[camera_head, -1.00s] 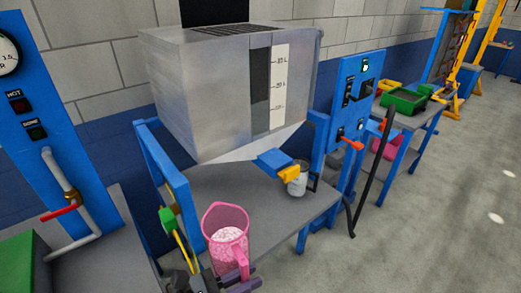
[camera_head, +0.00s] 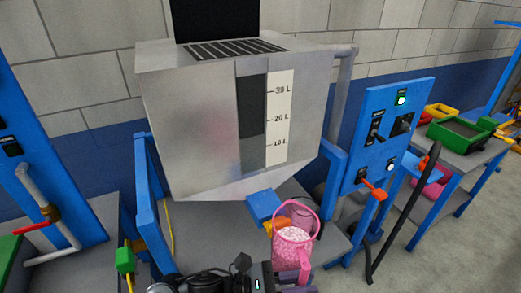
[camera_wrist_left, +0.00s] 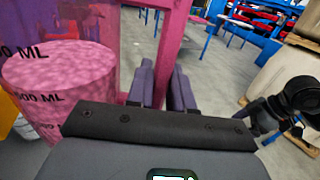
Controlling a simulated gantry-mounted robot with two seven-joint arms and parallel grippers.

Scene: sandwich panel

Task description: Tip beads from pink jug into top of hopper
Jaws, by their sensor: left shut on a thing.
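The pink see-through jug (camera_head: 291,247) is upright and filled with pale beads to well up its side. It shows large at the left of the left wrist view (camera_wrist_left: 60,85). My left gripper (camera_head: 300,284) is shut on the jug's handle, in the lower middle of the head view. The hopper (camera_head: 190,120) is a grey metal box with a slotted grate (camera_head: 225,49) on top. The jug is in front of the hopper's lower right part, well below the grate. A black shape at the right of the left wrist view may be my right gripper; its jaws are unclear.
A dark upright panel (camera_head: 215,18) stands behind the grate. A blue outlet piece (camera_head: 263,205) sits under the hopper, partly behind the jug. A blue control panel (camera_head: 385,130) with an orange lever stands to the right. A blue frame flanks the hopper.

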